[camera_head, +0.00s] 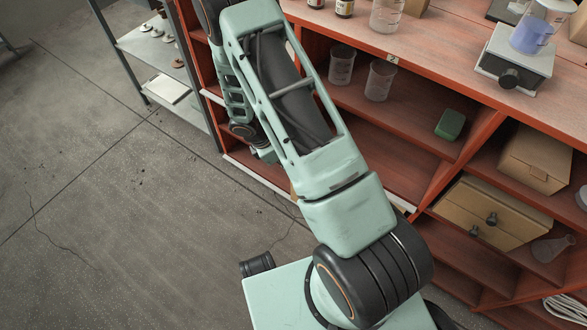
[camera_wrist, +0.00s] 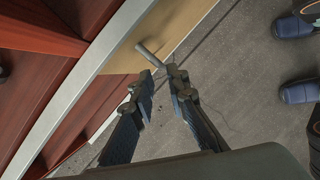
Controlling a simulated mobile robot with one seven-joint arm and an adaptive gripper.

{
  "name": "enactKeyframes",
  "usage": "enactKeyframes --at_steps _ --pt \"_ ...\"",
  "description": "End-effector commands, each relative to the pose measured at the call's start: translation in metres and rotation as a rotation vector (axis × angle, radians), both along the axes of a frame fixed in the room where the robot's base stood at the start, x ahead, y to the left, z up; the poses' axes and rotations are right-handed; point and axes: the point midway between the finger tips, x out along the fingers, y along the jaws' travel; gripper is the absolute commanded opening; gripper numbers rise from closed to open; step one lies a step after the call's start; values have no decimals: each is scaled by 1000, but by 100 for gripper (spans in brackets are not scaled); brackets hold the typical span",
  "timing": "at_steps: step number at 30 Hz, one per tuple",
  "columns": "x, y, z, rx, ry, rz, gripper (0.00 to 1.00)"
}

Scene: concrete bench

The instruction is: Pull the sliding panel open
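A tan panel (camera_wrist: 186,22) shows at the top of the wrist view, beside the red-brown shelf unit. A grey bar handle (camera_wrist: 150,53) stands out from it. My gripper (camera_wrist: 161,79) is open, with a narrow gap between its dark fingertips. The handle's near end is at the fingertips; I cannot tell whether it touches them or lies between them. In the head view my own arm hides the gripper and most of the panel.
The red-brown shelf unit (camera_head: 487,130) holds glass beakers, a green block (camera_head: 450,124) and boxes. A grey metal shelf (camera_head: 160,50) stands at the back left. Blue shoes (camera_wrist: 293,27) are at the wrist view's right edge. The concrete floor (camera_head: 90,190) at left is clear.

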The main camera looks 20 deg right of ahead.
Motion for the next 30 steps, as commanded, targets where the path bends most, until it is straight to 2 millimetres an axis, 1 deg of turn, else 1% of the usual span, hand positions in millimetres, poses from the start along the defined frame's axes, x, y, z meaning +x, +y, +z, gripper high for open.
enactKeyframes --at_steps 1,4,7,11,15,30 --pt "1 4 10 1 -3 -1 14" --pt "1 10 26 1 -2 0 14" --pt "0 16 38 1 -3 -2 14" --pt "0 20 47 1 -1 -1 14" --pt "-1 21 51 0 1 -1 14" --pt "0 21 51 0 -1 -3 14"
